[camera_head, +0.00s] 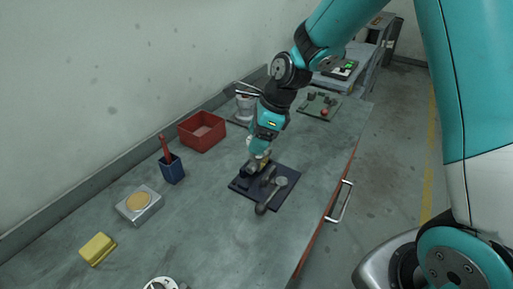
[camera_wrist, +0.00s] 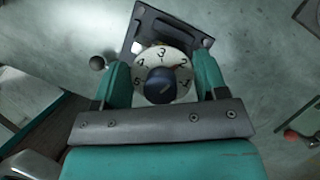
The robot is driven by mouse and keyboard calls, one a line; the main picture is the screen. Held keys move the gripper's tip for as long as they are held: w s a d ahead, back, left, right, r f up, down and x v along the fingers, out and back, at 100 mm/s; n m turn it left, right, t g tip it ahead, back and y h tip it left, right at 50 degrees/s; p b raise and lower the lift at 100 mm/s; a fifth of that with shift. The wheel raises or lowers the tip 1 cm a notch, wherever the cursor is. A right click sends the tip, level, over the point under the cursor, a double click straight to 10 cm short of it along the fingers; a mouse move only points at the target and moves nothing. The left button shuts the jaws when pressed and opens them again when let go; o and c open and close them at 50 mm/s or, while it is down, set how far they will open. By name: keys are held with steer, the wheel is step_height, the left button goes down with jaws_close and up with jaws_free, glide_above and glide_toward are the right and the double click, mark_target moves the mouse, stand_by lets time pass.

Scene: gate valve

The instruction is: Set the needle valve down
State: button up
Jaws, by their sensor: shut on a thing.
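The needle valve shows in the wrist view as a white numbered dial with a dark round knob (camera_wrist: 162,85), between the two teal fingers of my gripper (camera_wrist: 161,72). My gripper is shut on it. In the head view my gripper (camera_head: 259,156) points down over the back left part of a dark tray (camera_head: 287,197) on the bench, and it partly hides the valve. I cannot tell whether the valve touches the tray. The tray's dark edge also shows beyond the dial in the wrist view (camera_wrist: 146,20).
A grey tool with a dark ball end (camera_head: 261,209) lies on the tray's front. A red bin (camera_head: 202,131), a blue holder (camera_head: 172,170), a scale-like box (camera_head: 139,204) and a yellow block (camera_head: 97,249) stand to the left. A green board (camera_head: 319,106) lies behind. The front bench is mostly clear.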

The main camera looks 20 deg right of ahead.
steer(key=shift+f, duration=1.95)
steer(key=shift+f, duration=0.15)
steer(key=o, duration=1.6)
steer(key=shift+c, duration=0.2)
steer(key=v, duration=1.2)
steer(key=s+a+r+n, duration=0.2)
steer(key=s+a+n, duration=0.1)
steer(key=s+n, duration=0.4)
steer(key=s+a+r+n+g, duration=0.1)
steer(key=s+a+r+n, duration=0.1)
steer(key=s+n, duration=0.6)
steer(key=s+a+r+n, duration=0.2)
steer(key=s+a+n, duration=0.2)
steer(key=s+n, duration=0.4)
steer(key=n, duration=0.6)
steer(key=shift+r+g, duration=0.15)
steer(key=shift+g, duration=0.15)
